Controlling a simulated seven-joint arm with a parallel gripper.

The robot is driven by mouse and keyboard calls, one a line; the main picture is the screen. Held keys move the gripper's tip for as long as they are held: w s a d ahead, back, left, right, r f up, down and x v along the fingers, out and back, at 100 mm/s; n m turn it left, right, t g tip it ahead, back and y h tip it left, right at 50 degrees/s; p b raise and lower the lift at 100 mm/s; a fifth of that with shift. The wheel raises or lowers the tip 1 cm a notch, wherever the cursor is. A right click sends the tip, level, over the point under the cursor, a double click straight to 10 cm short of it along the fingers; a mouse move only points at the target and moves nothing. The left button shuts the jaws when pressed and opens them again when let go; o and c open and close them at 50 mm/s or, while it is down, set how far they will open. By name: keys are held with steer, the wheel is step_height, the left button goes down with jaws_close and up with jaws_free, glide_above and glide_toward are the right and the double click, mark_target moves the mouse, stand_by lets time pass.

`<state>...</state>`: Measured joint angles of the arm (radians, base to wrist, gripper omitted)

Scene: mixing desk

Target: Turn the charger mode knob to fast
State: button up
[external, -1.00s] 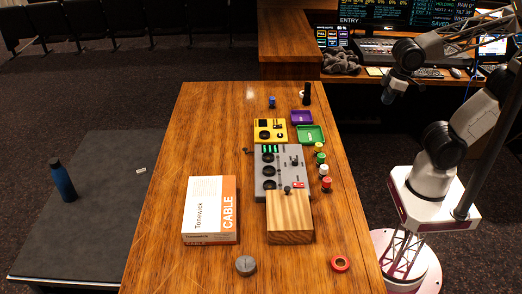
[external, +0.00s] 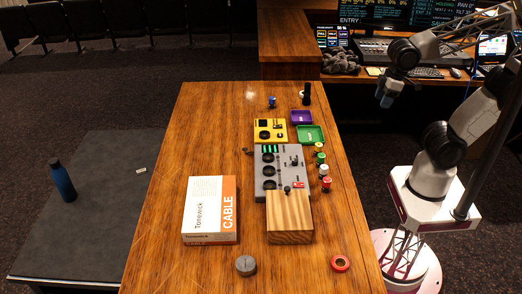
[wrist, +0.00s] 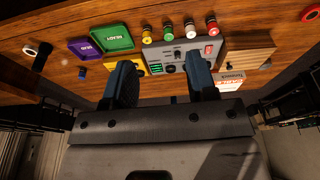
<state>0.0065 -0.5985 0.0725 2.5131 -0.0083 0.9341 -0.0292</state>
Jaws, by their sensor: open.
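A grey panel (external: 270,182) with green lights and several black knobs lies near the middle of the desk. A yellow box (external: 269,130) with a round black dial stands just behind it. I cannot read which one carries the charger mode knob or where that knob points. My gripper (external: 386,101) is off the desk's right side, above and well apart from both devices. In the wrist view my gripper (wrist: 163,72) is open and empty, its two dark blue fingers spread. The grey panel (wrist: 182,55) shows beyond them, partly hidden.
A wooden block (external: 289,216) sits against the panel's front. A cable box (external: 211,208), grey puck (external: 246,265) and red ring (external: 341,263) lie nearer the front. The left desk side is clear.

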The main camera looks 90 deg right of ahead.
steer(key=w+a+f+n+g, duration=0.1)
steer(key=w+f+n, duration=0.15)
steer(key=w, duration=0.55)
steer(key=w+f+n+g, duration=0.1)
steer(key=w+f+n, duration=0.15)
steer(key=w, duration=0.55)
steer(key=n+g, duration=0.1)
steer(key=n, duration=0.5)
glide_above(295, 160)
steer(key=f, duration=1.2)
steer(key=shift+s+d, duration=0.1)
steer(key=shift+d, duration=0.15)
steer(key=shift+w+f, duration=0.25)
steer(key=shift+f, duration=0.1)
steer(key=shift+f, duration=0.1)
steer(key=shift+s+a+f, duration=0.1)
steer(key=shift+f, duration=1.8)
steer(key=shift+s+a+f, duration=0.1)
steer(key=shift+f, duration=1.8)
steer(key=c, duration=0.9)
